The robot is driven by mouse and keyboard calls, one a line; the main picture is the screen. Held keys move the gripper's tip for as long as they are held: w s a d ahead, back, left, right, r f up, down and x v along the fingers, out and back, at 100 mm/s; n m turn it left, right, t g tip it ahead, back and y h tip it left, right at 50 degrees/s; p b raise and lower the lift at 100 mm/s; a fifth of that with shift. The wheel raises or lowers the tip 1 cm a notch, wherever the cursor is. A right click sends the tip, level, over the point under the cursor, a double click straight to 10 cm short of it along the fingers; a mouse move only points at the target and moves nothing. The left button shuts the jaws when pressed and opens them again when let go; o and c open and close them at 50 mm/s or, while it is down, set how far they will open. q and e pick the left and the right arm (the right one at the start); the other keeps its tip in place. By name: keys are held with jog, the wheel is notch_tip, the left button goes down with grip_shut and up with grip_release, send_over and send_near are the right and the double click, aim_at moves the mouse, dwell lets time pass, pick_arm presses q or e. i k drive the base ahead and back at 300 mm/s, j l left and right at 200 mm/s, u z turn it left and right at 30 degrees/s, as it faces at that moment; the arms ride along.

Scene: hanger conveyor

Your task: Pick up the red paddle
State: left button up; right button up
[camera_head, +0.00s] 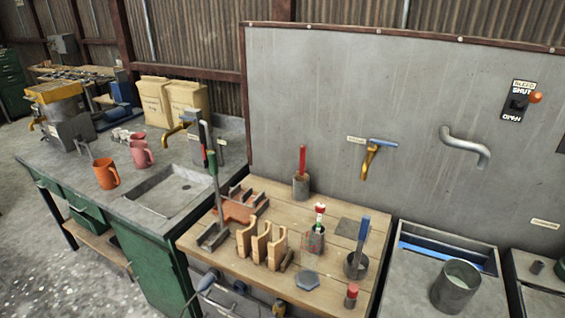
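A red paddle handle (302,158) stands upright in a grey cylindrical cup (301,187) at the back of the wooden table, near the metal wall panel. Its lower part is hidden inside the cup. A smaller red-topped tool (320,209) stands in another grey cup (315,241) in front of it, and a short red-topped piece (351,290) is at the table's front right. Neither of my grippers is in view.
The wooden table (222,273) also holds a blue-handled tool (362,236) in a cup, a tall green-handled tool (214,180) and tan wooden forms (245,238). A sink counter (115,205) is on the left. A grey basin (400,280) with a metal pot (456,285) is on the right.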

aim_at(301, 175)
jog(key=i+j, duration=0.15)
jog(key=j, duration=0.2)
jog(key=i+j+z, duration=0.1)
jog(key=j, duration=0.3)
jog(key=i+j, duration=0.2)
jog(key=j, duration=0.15)
jog(key=i+j+z, duration=0.15)
jog(key=j, duration=0.25)
jog(key=i+j, duration=0.1)
jog(key=j, duration=0.3)
jog(key=i+j+z, duration=0.1)
jog(key=j, duration=0.3)
jog(key=i+j, duration=0.15)
jog(key=j, duration=0.25)
jog(key=i+j+z, duration=0.1)
jog(key=j, duration=0.3)
